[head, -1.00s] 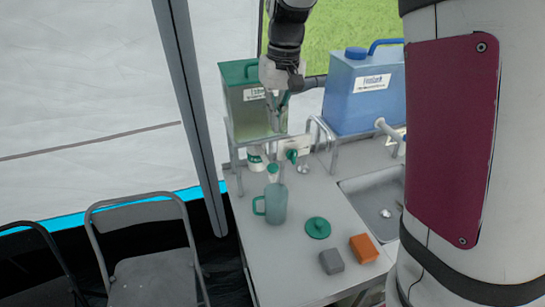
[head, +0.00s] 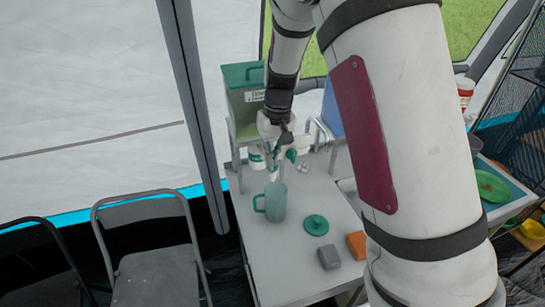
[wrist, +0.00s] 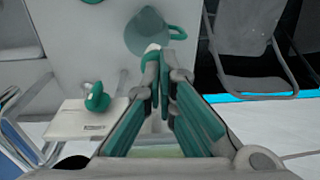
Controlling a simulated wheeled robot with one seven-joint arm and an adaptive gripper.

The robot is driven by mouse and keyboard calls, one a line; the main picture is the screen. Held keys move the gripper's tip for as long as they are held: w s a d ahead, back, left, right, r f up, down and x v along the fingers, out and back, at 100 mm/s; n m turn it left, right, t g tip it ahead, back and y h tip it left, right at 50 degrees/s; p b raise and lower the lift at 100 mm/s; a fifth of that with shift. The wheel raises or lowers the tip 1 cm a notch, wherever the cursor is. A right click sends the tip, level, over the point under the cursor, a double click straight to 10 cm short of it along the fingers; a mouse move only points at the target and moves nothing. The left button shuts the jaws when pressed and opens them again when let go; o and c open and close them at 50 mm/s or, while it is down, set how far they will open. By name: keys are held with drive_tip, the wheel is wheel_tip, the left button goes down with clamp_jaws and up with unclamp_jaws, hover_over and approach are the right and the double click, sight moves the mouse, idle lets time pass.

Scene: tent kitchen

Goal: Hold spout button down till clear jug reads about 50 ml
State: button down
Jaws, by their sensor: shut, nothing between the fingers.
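The teal, see-through jug (head: 276,203) stands upright on the counter below my gripper (head: 272,170), its handle to the left. Its scale and any water level are too small to read. The green dispenser (head: 242,105) stands on a rack behind. The spout is largely hidden by my gripper in the head view; a small white piece, apparently part of it, shows at the fingertips in the wrist view (wrist: 152,49). My gripper is shut and empty, pointing down at the spout. Whether it touches the button I cannot tell. The jug (wrist: 147,32) lies just beyond the fingertips.
A green lid (head: 315,225), grey block (head: 329,257) and orange block (head: 356,243) lie right of the jug. A blue container (head: 332,108) is partly hidden by my arm. Folding chairs (head: 150,240) stand left.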

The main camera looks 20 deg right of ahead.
wheel_tip(320, 180, down, 2)
drive_tip(key=shift+b, duration=0.4)
drive_tip(key=shift+s+f, duration=0.1)
drive_tip(key=shift+f, duration=0.1)
drive_tip(key=shift+s+a+f, duration=0.1)
drive_tip(key=shift+a, duration=0.1)
idle(1.9)
idle(1.7)
wheel_tip(320, 180, up, 13)
drive_tip(key=d, duration=0.1)
drive_tip(key=shift+d+f, duration=0.15)
idle(0.6)
